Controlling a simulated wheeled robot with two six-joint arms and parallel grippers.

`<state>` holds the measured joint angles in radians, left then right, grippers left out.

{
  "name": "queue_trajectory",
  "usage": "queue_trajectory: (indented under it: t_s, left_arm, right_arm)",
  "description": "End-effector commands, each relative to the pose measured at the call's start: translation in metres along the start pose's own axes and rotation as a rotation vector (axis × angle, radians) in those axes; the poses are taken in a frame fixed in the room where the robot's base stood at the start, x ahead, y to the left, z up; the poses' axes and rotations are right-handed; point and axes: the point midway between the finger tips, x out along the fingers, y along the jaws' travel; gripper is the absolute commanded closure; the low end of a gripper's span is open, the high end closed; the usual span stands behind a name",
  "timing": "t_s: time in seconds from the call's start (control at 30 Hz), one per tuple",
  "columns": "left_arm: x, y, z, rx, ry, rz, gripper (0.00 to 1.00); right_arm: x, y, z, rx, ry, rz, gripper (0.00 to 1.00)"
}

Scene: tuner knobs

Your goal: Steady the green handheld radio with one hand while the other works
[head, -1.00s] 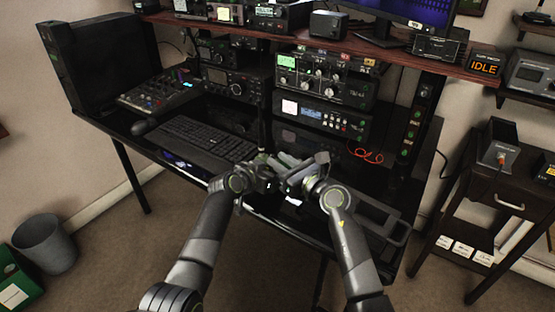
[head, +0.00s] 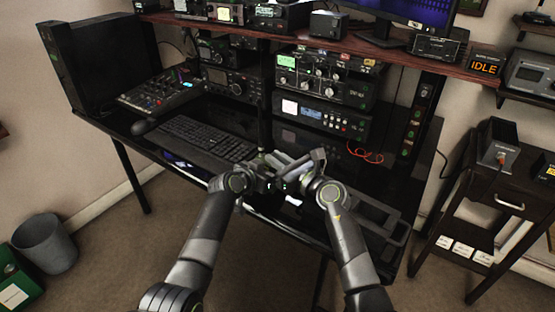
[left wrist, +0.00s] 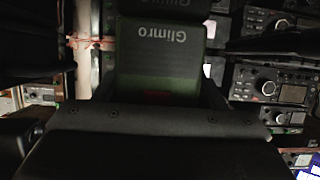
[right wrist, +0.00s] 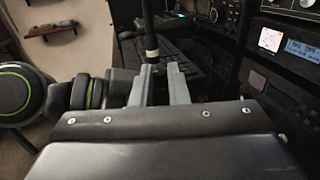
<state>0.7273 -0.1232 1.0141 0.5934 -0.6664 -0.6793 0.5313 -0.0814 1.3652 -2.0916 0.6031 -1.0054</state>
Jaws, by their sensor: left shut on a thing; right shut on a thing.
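The green handheld radio (left wrist: 160,70) fills the middle of the left wrist view, its "Glimro" lettering upside down. My left gripper (left wrist: 165,55) is shut on the radio's body, with dark fingers on both sides. In the head view the two grippers meet above the desk's front edge, and the radio is mostly hidden between them. My right gripper (right wrist: 155,85) is shut at the radio's top end. A dark upright rod with a pale ring (right wrist: 151,45), seemingly the antenna, rises between or just behind its fingers. The exact part gripped there is hidden.
The black desk (head: 330,240) lies under the grippers. A keyboard (head: 200,138) is to the left, and stacked radio equipment (head: 320,95) stands behind. A red cable (head: 365,154) lies to the right. A side table (head: 500,195) stands further right.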

Motion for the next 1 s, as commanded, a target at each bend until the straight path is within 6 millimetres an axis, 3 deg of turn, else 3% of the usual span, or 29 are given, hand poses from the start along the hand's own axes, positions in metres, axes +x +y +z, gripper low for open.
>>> queue_trajectory:
  t_s: [1.0]
  left_arm:
    - [0.0,0.002,-0.001,0.001,0.002,0.004,0.68]
  right_arm:
    - [0.005,-0.015,-0.003,-0.002,0.01,0.557,1.0]
